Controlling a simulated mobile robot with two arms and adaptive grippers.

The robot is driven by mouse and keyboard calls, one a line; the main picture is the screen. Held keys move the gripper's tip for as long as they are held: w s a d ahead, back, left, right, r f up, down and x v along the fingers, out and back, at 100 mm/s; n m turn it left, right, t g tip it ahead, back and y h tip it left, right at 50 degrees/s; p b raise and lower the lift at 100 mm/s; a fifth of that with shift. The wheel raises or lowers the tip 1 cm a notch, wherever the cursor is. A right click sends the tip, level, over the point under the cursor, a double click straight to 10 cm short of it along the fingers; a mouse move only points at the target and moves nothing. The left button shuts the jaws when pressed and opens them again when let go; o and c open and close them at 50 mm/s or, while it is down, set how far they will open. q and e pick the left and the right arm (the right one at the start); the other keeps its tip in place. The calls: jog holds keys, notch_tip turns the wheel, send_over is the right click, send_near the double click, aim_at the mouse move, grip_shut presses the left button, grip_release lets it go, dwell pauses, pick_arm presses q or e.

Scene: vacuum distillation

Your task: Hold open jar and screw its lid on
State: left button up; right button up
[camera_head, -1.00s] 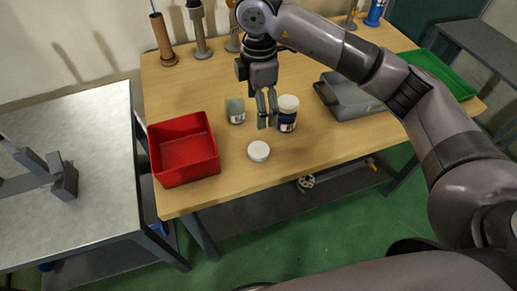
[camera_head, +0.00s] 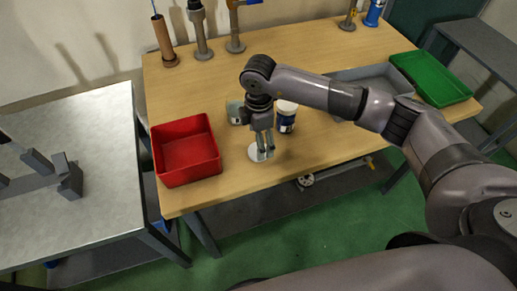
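A white round lid (camera_head: 254,154) lies flat on the wooden table near its front edge. My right gripper (camera_head: 265,156) points down over the lid's right side with its two fingers a little apart. I cannot tell whether they touch the lid. A small greenish jar (camera_head: 234,112) with a label stands behind the lid, partly hidden by my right gripper; its top is hard to make out. A dark-labelled jar with a white top (camera_head: 286,119) stands right of the gripper. My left gripper (camera_head: 56,172) is open and empty over the grey side table, far from the jars.
A red bin (camera_head: 187,152) stands at the table's left front. A grey tub (camera_head: 350,82), partly behind my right arm, and a green tray (camera_head: 432,78) are at the right. Several stands (camera_head: 200,35) line the back edge. The table's (camera_head: 315,155) front right is clear.

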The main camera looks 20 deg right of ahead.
jog(key=shift+f+p, duration=0.35)
jog(key=shift+f, duration=0.05)
jog(key=f, duration=0.3)
jog(key=f+p, duration=0.1)
jog(key=shift+w+f, duration=0.2)
jog(key=shift+w, duration=0.1)
jog(key=shift+c, duration=0.5)
jog(key=c, duration=0.8)
